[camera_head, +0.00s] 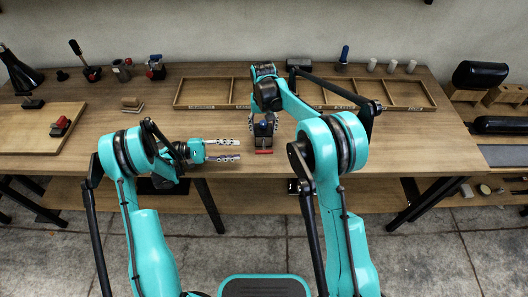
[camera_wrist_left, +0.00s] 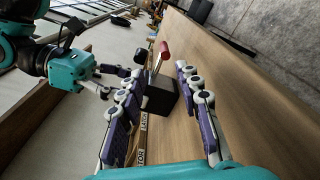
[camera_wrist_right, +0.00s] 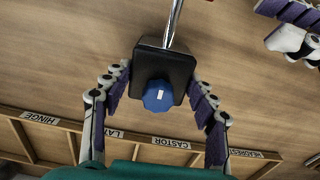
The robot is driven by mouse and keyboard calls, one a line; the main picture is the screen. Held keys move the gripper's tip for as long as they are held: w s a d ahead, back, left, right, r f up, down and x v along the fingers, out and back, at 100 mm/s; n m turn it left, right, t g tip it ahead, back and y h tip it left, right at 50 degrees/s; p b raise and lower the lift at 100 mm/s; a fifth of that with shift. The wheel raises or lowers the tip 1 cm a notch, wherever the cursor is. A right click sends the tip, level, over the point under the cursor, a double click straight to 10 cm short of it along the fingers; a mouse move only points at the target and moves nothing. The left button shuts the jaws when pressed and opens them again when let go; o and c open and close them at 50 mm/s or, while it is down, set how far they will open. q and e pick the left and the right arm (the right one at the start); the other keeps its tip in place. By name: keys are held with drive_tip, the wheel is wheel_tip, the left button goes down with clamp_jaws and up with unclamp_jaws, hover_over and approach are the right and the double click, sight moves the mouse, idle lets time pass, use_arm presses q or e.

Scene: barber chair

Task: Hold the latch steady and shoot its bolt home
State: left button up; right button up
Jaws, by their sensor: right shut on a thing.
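The latch (camera_head: 264,129) is a dark block with a blue knob (camera_wrist_right: 158,96) on top and a metal rod, its bolt (camera_wrist_right: 174,22), sticking out. It stands on the bench; a red handle (camera_wrist_left: 165,50) is at the bolt's outer end and also shows in the head view (camera_head: 264,152). My right gripper (camera_wrist_right: 162,82) is shut on the latch, one finger on each side of the block. My left gripper (camera_head: 240,150) is open and empty, left of the latch and apart from it, its fingers pointing toward the handle side. How far the bolt sits inside is hidden.
A divided wooden tray (camera_head: 210,92) with labelled compartments lies behind the latch. Small tools and a board (camera_head: 38,128) with a red item sit at the left. A blue-handled tool (camera_head: 344,55) and white pieces stand at the back. The bench right of my right arm is clear.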

sight(264, 151)
use_arm(q)
drive_tip(key=shift+s+f, duration=0.3)
drive_tip(key=shift+f, duration=0.2)
drive_tip(key=shift+d, duration=0.3)
drive_tip(key=d, duration=1.1)
drive_tip(key=shift+w, duration=0.25)
clamp_jaws()
